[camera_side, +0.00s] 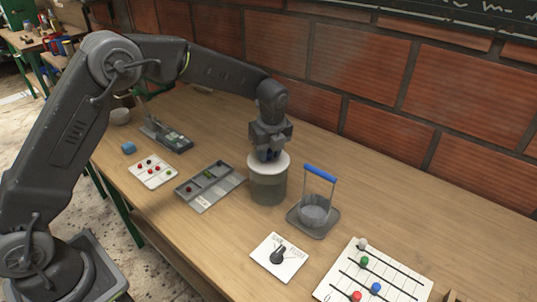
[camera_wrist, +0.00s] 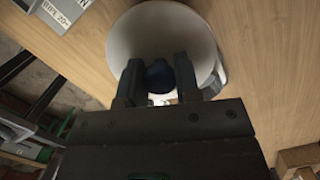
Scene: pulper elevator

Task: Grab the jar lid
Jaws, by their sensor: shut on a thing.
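The jar (camera_side: 268,188) is a squat grey-green vessel standing upright on the wooden table. Its lid (camera_side: 283,163) is a white disc on top of the jar; in the wrist view the lid (camera_wrist: 140,30) is a large pale round shape. The lid has a dark blue knob (camera_wrist: 160,75). My gripper (camera_side: 268,153) is right above the lid, pointing down. In the wrist view its two fingers (camera_wrist: 160,80) are on either side of the knob and shut on it. The lid appears to rest on the jar; I cannot see any gap.
A wire-grey basket with a blue handle (camera_side: 320,172) stands on a tray right of the jar. A grey divided tray (camera_side: 211,203) lies to the left. A white card with a dark knob (camera_side: 298,263) and a slider board (camera_side: 345,283) lie in front. A brick wall (camera_side: 360,65) rises behind.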

